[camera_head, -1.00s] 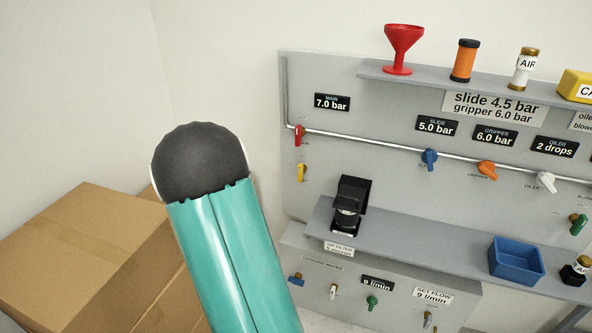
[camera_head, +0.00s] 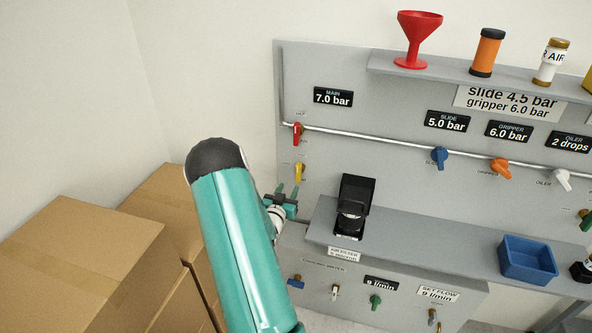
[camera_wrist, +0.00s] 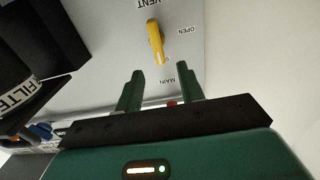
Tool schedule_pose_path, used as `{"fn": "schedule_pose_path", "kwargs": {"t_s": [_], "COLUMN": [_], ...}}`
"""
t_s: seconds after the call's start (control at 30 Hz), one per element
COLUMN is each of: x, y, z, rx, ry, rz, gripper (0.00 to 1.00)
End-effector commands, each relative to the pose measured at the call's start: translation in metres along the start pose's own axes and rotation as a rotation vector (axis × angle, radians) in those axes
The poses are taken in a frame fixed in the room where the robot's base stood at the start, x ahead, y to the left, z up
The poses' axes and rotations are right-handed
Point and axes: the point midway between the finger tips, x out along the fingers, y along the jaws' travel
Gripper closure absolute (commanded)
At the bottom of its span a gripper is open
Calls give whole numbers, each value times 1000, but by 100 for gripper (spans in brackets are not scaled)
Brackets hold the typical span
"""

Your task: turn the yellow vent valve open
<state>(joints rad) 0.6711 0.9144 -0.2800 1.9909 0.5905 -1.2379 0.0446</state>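The yellow vent valve (camera_head: 299,173) is a small lever on the left part of the grey panel, below the red valve (camera_head: 297,133). In the wrist view the yellow lever (camera_wrist: 155,41) stands between the upside-down words VENT and OPEN, nearly in line with the gap between my fingers. My gripper (camera_head: 287,189) is just below and left of the yellow valve in the head view. In the wrist view its two green fingers (camera_wrist: 158,76) are apart with nothing between them, and the lever shows beyond their tips.
A black air filter unit (camera_head: 354,208) stands on the grey shelf right of the valve; it shows dark at the left of the wrist view (camera_wrist: 30,70). Cardboard boxes (camera_head: 80,262) fill the lower left. A blue tray (camera_head: 528,262) sits farther right on the shelf.

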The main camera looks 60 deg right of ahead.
Motion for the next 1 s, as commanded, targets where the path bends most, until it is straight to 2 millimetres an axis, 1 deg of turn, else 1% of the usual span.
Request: {"fn": "schedule_pose_path", "kwargs": {"t_s": [0.1,0.4,0.5,0.6,0.73,0.97,1.0], "x": [22,81,98,111,119,120,120], "y": [3,2,1,0,-1,-2,-2], "z": [-1,-1,0,-1,-1,-1,-1], "rx": [2,0,1,1,0,0,0], "ry": [2,2,1,1,0,0,0], "rz": [3,1,1,0,0,0,0], "gripper": [62,62,62,62,62,62,64]}}
